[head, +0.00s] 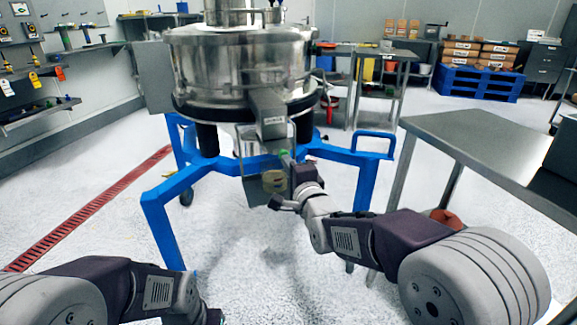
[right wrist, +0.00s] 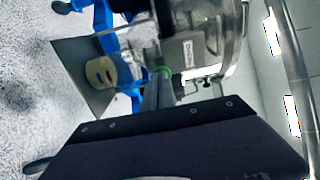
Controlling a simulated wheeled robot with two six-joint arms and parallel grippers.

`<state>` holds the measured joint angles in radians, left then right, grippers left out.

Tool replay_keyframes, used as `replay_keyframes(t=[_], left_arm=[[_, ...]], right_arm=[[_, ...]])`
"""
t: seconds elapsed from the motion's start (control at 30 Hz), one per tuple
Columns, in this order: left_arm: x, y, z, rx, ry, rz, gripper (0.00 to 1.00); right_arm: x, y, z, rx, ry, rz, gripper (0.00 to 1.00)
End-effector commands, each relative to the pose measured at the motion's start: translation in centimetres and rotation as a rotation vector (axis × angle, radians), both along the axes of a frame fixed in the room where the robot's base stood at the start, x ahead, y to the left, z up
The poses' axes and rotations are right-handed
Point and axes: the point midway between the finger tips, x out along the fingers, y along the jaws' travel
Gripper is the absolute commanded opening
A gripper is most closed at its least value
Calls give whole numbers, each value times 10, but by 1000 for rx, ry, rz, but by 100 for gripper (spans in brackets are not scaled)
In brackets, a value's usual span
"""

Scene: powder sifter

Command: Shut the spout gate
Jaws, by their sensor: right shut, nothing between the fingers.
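The steel sifter (head: 240,65) stands on a blue frame, and its labelled spout (head: 268,115) slopes down at the front. The spout also shows in the right wrist view (right wrist: 195,50). A small green ring (head: 284,153) is just below and right of the spout's mouth; it also shows in the right wrist view (right wrist: 162,71). I cannot make out the gate or its position. My right gripper (head: 288,160) is shut and empty, with its tips close to the green ring; I cannot tell whether they touch.
A tan round container (head: 275,181) sits below the spout by a metal plate (right wrist: 72,68). The blue frame (head: 160,225) has legs on both sides. A steel table (head: 480,140) stands at right. Floor in front is clear.

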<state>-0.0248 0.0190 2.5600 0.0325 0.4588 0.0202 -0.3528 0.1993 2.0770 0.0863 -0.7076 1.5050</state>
Motion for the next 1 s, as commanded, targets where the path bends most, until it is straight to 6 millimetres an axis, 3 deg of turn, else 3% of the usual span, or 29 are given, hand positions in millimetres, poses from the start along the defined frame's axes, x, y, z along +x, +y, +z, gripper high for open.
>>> replay_keyframes(t=[0.2, 0.53, 1.0], left_arm=[[0, 0, 1, 0, 0, 0, 36], [0, 0, 10, 0, 0, 0, 36], [0, 0, 9, 0, 0, 0, 36]], right_arm=[[3, 1, 0, 0, 1, 0, 0], [50, 15, 1, 1, 1, -1, 0], [53, 16, 4, 3, -9, -2, 0]])
